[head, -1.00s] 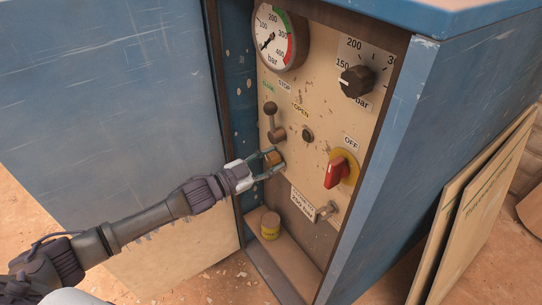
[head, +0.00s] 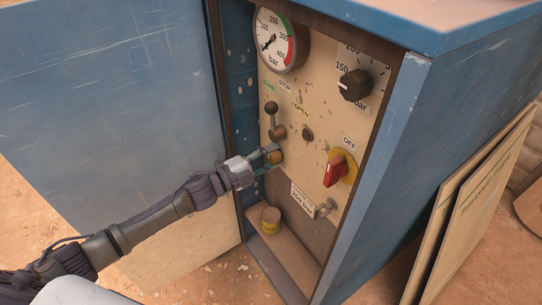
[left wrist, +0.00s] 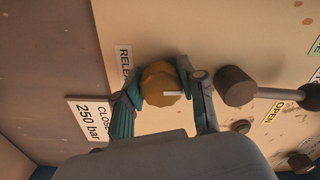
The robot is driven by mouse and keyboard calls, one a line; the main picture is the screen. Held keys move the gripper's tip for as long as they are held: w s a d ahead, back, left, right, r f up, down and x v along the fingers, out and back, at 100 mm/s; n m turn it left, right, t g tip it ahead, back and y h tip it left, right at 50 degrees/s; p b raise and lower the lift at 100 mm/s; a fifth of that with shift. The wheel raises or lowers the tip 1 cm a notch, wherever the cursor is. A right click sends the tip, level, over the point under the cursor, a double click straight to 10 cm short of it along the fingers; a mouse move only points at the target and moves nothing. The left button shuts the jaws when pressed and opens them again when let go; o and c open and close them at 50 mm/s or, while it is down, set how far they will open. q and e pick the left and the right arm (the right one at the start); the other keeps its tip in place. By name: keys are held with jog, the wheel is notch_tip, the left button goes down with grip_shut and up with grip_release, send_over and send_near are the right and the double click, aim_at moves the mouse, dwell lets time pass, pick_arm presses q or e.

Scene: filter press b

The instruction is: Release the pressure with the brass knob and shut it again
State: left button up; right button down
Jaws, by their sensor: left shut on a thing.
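My right gripper is not in view.
A lever with a dark ball (head: 270,107) stands just above the knob. A black dial (head: 355,85), a red switch (head: 335,171) marked OFF and a small tap (head: 327,207) are to the right. A yellow tin (head: 271,220) stands below. The open blue door (head: 110,110) is at left.

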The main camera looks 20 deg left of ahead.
pick_arm(q)
jog(key=shift+f+m, duration=0.1)
jog(key=shift+m, duration=0.3)
jog(key=o, duration=1.1)
jog(key=shift+o, duration=0.2)
jog(key=shift+s, duration=0.1)
jog(key=shift+s+a, duration=0.2)
jog(key=shift+a, duration=0.05)
jog(key=v, duration=1.1)
jog(key=shift+s, duration=0.15)
